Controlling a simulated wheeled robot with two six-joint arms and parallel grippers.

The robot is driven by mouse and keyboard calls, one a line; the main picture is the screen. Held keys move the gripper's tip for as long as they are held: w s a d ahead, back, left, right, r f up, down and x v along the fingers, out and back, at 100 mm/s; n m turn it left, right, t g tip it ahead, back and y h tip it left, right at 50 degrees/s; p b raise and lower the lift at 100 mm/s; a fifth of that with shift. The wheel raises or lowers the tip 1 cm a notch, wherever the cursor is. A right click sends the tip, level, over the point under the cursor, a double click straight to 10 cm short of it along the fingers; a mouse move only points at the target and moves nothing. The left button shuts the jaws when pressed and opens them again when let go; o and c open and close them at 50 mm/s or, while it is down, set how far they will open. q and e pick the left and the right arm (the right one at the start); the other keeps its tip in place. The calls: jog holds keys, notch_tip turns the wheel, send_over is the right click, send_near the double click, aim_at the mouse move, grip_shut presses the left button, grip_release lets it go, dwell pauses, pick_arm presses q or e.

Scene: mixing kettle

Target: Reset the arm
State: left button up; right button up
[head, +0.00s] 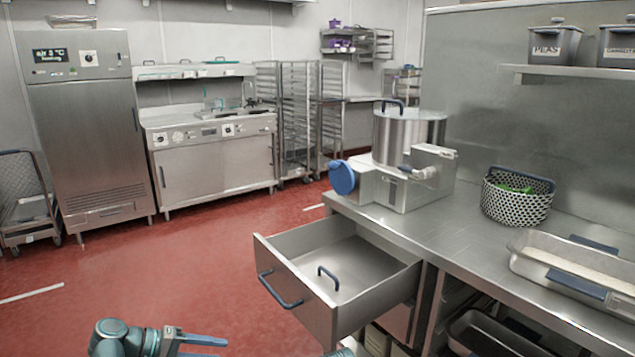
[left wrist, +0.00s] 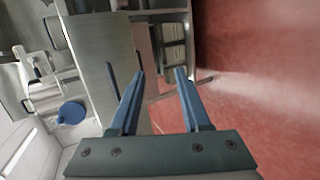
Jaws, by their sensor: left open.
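My left gripper (head: 207,346) is low at the bottom edge of the head view, left of the pulled-out drawer and apart from it. Its two blue fingers are spread with nothing between them, as the left wrist view (left wrist: 158,95) also shows. A small teal piece shows at the bottom edge below the drawer, but my right gripper cannot be seen. The metal drawer (head: 345,255) stands open, with a blue handle on its front. A second blue handle (head: 328,276) shows inside it; what it belongs to is unclear.
The mixing kettle (head: 405,135) with a blue disc (head: 342,178) stands on the counter (head: 430,222). A perforated basket (head: 516,200) and a long metal pan (head: 575,268) stand to its right. The open drawer juts over the red floor (head: 190,275), which is clear to the left.

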pick_arm(q)
jog(key=s+d+f+m+g+y, duration=0.35)
jog(key=s+d+f+y, duration=0.25)
jog(key=d, duration=0.3)
jog(key=s+d+f+m+g+y, duration=0.2)
jog(key=s+d+f+m+y, duration=0.4)
jog(key=d, duration=0.4)
notch_tip(320, 180, up, 27)
jog(key=s+p, duration=0.1)
jog(key=p, duration=2.5)
jog(key=shift+a, duration=0.25)
jog(key=shift+n+t, duration=0.25)
